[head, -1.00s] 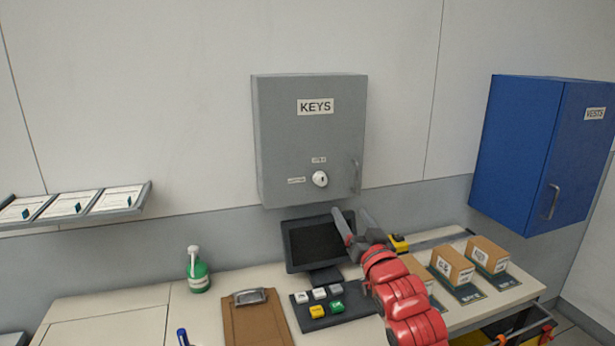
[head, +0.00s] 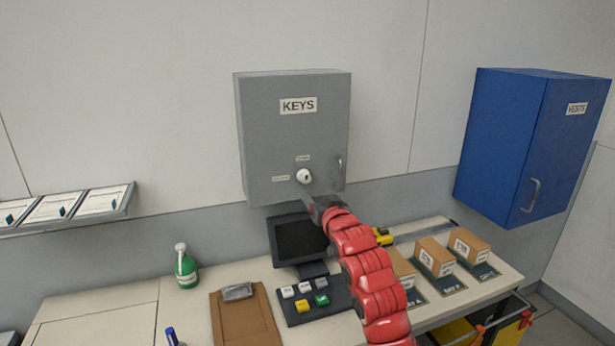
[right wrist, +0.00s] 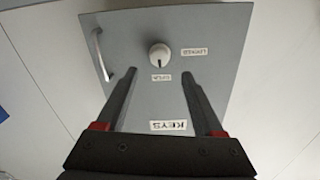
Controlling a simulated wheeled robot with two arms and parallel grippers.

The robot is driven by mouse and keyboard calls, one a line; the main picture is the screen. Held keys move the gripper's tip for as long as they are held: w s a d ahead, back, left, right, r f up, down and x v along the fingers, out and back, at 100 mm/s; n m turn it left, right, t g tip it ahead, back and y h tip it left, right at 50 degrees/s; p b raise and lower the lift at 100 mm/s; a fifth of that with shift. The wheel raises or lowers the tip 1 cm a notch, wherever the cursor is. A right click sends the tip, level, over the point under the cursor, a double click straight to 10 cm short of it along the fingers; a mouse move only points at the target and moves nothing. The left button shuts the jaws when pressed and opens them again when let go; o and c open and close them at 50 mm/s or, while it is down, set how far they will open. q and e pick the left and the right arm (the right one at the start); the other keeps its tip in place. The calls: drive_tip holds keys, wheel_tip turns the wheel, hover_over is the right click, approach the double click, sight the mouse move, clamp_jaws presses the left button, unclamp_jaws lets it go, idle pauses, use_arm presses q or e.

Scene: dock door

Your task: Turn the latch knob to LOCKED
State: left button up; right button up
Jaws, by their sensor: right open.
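The white round latch knob (head: 304,176) is on the front of the grey KEYS cabinet (head: 255,135). In the right wrist view, which shows the cabinet upside down, the knob (right wrist: 160,55) has a dark mark pointing toward the OPEN label (right wrist: 161,77). The LOCKED label (right wrist: 194,51) is to the knob's side; in the head view it lies left of the knob. My right gripper (right wrist: 159,73) is open and empty. Its fingertips are spread on either side of the line to the knob, apparently short of it. In the head view the right gripper (head: 311,200) is just below the knob. My left gripper is not in view.
The cabinet's handle (head: 339,163) is right of the knob. Below are a dark monitor (head: 298,240), a button pad (head: 313,304) and boxes (head: 435,257) on the bench. A blue cabinet (head: 500,150) hangs at right. The wall around the grey cabinet is clear.

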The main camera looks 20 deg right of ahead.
sight(306, 180)
drive_tip(key=w+p, duration=0.2)
drive_tip(key=w, duration=0.4)
drive_tip(key=shift+w+r, duration=0.15)
drive_tip(key=shift+w, duration=0.05)
drive_tip(key=shift+w+f+p, duration=0.25)
drive_tip(key=shift+w+p, duration=0.1)
drive_tip(key=shift+w, duration=0.2)
clamp_jaws()
